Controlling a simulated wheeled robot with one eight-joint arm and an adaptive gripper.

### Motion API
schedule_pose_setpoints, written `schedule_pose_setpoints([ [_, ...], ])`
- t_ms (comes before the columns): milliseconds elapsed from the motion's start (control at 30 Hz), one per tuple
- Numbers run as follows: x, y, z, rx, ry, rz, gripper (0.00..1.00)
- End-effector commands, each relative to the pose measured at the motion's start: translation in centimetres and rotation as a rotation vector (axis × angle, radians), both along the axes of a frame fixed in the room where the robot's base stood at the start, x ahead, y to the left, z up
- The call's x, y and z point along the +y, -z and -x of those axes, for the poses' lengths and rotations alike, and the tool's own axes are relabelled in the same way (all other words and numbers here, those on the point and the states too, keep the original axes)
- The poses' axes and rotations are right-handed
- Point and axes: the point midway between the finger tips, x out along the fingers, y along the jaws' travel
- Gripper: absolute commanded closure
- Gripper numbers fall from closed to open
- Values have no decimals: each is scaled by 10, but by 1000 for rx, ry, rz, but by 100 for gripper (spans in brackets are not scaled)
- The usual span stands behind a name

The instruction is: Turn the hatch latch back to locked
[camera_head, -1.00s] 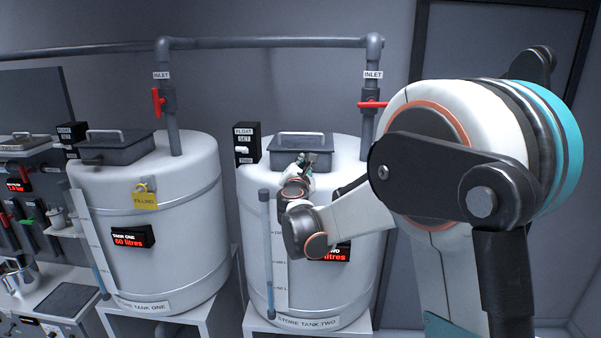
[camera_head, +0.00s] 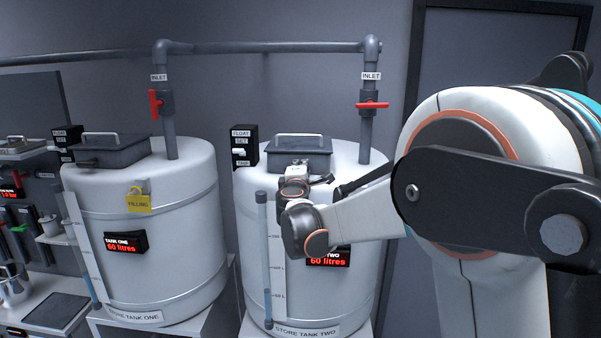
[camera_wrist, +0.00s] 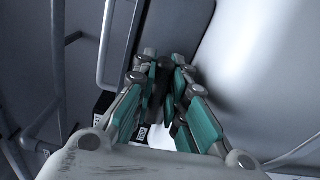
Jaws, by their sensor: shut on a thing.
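The dark grey hatch (camera_head: 300,152) with a pale bar handle is on top of store tank two (camera_head: 340,180). My gripper (camera_head: 300,167) is at the hatch's front edge, its fingers mostly hidden behind my wrist in the head view. In the wrist view my gripper (camera_wrist: 164,88) has its teal-padded fingers closed on a dark piece, the hatch latch (camera_wrist: 160,92). The hatch (camera_wrist: 165,30) and its handle lie just beyond the fingers. The latch is mostly covered by the fingers, so its exact angle cannot be told.
Store tank one (camera_head: 150,215), with its own hatch (camera_head: 112,152) and a yellow FILLING tag (camera_head: 138,201), stands left. A float set box (camera_head: 244,147) stands left of the near hatch. An inlet pipe with a red valve handle (camera_head: 372,105) rises at right.

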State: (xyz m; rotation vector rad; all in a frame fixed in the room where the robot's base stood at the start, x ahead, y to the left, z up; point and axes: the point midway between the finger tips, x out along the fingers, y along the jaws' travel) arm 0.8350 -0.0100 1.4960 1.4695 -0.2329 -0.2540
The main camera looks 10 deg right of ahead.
Motion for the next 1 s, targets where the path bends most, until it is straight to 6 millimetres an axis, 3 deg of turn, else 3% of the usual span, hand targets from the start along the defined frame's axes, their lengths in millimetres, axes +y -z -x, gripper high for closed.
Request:
schedule_pose_setpoints([
  [633, 0, 2, 1, -16, 1, -53, 100],
  [667, 0, 2, 1, -16, 1, -53, 85],
  [733, 0, 2, 1, -16, 1, -52, 69],
  [1000, 0, 1, 1, -16, 1, -51, 67],
])
